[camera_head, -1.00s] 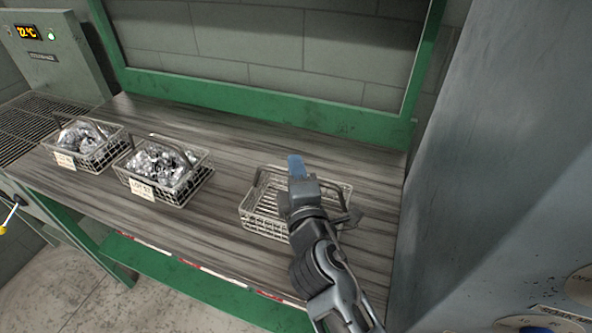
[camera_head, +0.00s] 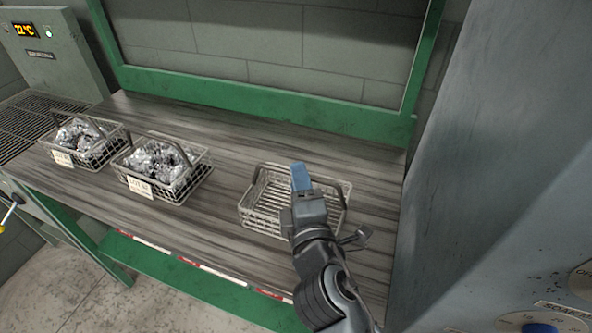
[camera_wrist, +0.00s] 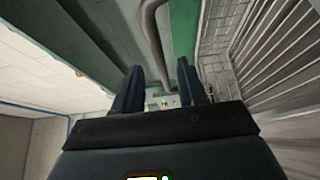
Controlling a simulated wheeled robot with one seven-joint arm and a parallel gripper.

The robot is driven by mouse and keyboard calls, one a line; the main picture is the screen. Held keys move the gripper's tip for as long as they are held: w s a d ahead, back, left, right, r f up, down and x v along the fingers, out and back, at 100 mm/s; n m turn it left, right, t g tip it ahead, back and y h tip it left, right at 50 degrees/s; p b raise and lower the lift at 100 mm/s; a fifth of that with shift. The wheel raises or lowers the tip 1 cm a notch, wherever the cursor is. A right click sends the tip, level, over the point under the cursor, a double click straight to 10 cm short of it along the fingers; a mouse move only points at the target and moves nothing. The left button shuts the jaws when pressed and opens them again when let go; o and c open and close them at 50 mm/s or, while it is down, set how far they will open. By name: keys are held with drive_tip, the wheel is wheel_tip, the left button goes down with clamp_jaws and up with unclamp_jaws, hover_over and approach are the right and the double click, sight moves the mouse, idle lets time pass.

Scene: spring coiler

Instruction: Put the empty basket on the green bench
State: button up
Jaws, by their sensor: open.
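The empty wire basket (camera_head: 262,222) stands upright on the right part of the green bench's dark wood-grain top (camera_head: 225,165). Its slatted floor shows and nothing lies in it. My gripper (camera_head: 300,180) overlaps the basket's right half in the head view and hides part of its right side and handle. I cannot tell how high the fingers are above the basket. In the wrist view my gripper (camera_wrist: 159,90) has its two dark fingers spread apart with nothing between them.
Two wire baskets with shiny metal parts, the left one (camera_head: 62,158) and the middle one (camera_head: 142,188), stand left on the bench. A green rail (camera_head: 250,103) runs along the back. A tall grey cabinet (camera_head: 490,150) closes off the right side. Clear top lies between the baskets.

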drive_tip(key=s+d+b, duration=0.1)
drive_tip(key=s, duration=0.6)
drive_tip(key=shift+s+d, duration=0.15)
drive_tip(key=shift+s, duration=0.1)
